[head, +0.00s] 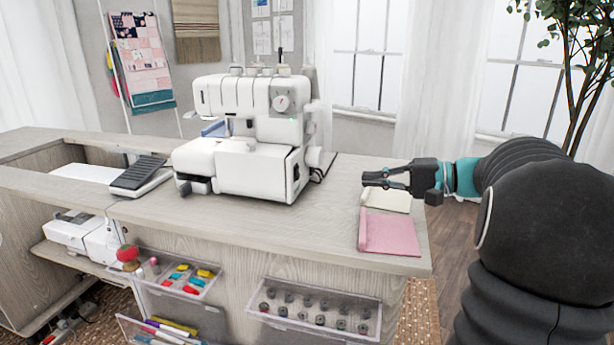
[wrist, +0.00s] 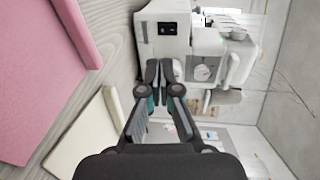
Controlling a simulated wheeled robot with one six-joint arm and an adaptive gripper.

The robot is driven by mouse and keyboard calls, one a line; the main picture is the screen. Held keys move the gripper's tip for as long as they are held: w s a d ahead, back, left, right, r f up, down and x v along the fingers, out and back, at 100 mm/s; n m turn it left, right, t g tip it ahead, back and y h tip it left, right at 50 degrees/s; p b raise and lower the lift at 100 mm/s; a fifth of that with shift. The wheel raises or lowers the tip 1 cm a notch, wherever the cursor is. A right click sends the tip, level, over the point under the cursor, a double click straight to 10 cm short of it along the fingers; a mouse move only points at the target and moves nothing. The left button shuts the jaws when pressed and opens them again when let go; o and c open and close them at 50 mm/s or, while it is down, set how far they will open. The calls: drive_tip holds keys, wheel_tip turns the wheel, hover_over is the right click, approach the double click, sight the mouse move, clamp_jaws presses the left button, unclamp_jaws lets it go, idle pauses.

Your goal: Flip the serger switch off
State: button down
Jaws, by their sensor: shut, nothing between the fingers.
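The white serger (head: 250,165) stands upright on the cabinet top, with a round dial on its upper front. It also shows turned sideways in the wrist view (wrist: 160,45). On its side face there, a small black switch panel (wrist: 168,28) is visible. Which way the switch is set is too small to tell. My gripper (head: 366,179) is shut and empty, to the right of the serger and apart from it, above the cabinet top. In the wrist view my gripper's fingertips (wrist: 160,70) point toward the serger's side, below the switch panel in the picture.
Folded pink fabric (head: 390,235) and cream fabric (head: 388,201) lie on the wooden cabinet top (head: 290,222) near my gripper. A black foot pedal (head: 138,173) lies left of the serger. Clear trays (head: 315,322) hang at the front. The top between serger and fabrics is clear.

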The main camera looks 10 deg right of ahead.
sight(299, 176)
drive_tip(key=shift+w+d+r, duration=0.15)
drive_tip(key=shift+w+d, duration=0.05)
drive_tip(key=shift+d, duration=0.2)
drive_tip(key=p+x, duration=0.1)
drive_tip(key=x, duration=1.3)
drive_tip(key=shift+r, duration=0.1)
